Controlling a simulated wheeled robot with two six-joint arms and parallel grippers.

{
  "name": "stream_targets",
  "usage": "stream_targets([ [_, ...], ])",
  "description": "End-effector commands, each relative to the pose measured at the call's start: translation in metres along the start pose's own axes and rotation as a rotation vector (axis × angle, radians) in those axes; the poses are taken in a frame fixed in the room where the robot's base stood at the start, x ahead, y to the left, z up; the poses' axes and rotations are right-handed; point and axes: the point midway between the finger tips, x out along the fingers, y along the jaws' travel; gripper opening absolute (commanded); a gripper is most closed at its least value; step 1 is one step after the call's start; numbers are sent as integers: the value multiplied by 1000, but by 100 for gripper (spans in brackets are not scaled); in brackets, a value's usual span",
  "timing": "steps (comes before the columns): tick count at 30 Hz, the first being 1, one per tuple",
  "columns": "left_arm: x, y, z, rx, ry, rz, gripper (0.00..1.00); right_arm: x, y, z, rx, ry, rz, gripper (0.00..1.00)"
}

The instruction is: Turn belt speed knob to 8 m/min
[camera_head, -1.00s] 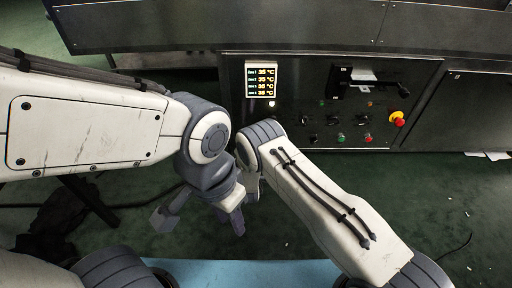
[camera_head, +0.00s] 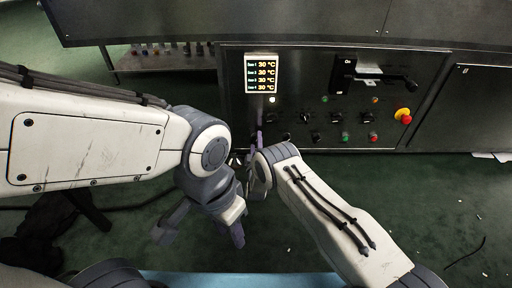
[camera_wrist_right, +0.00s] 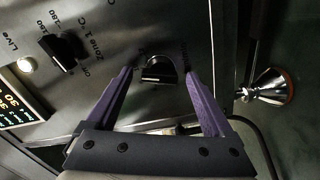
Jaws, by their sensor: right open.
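The dark control panel (camera_head: 380,100) carries two rows of black knobs. In the right wrist view a black knob (camera_wrist_right: 159,70) sits between the two purple fingers of my right gripper (camera_wrist_right: 157,62), which is open around it; contact is not clear. By position it is the left knob of the lower row (camera_head: 286,138); its scale is not readable. The right gripper also shows in the head view (camera_head: 258,137), close to the panel. My left gripper (camera_head: 203,230) is open and empty above the green floor, in front of the panel.
A display (camera_head: 261,74) reads 30 °C on several lines. A Zone 1 knob (camera_wrist_right: 65,48) is beside the held-around knob. A red emergency stop (camera_head: 403,115) is at the right. A metal machine foot (camera_wrist_right: 267,90) stands below the panel edge. A low shelf (camera_head: 165,62) is behind left.

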Motion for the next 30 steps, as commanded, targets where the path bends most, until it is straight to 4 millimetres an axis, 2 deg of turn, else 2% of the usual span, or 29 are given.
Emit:
stream_targets([
  [10, 3, 0, 0, 0, 0, 0, 39, 6, 1, 0, -1, 1, -1, 86],
  [11, 3, 0, 0, 0, 0, 0, 39, 6, 1, 0, -1, 1, -1, 82],
  [15, 3, 0, 0, 0, 0, 0, 39, 6, 0, 0, 0, 0, -1, 29],
  [17, 3, 0, 0, 0, 0, 0, 39, 6, 0, 0, 0, 0, -1, 6],
  [18, 3, 0, 0, 0, 0, 0, 39, 6, 0, 0, 0, 0, -1, 0],
  [30, 4, 0, 0, 0, 0, 0, 39, 6, 0, 0, -98, 0, -1, 1],
])
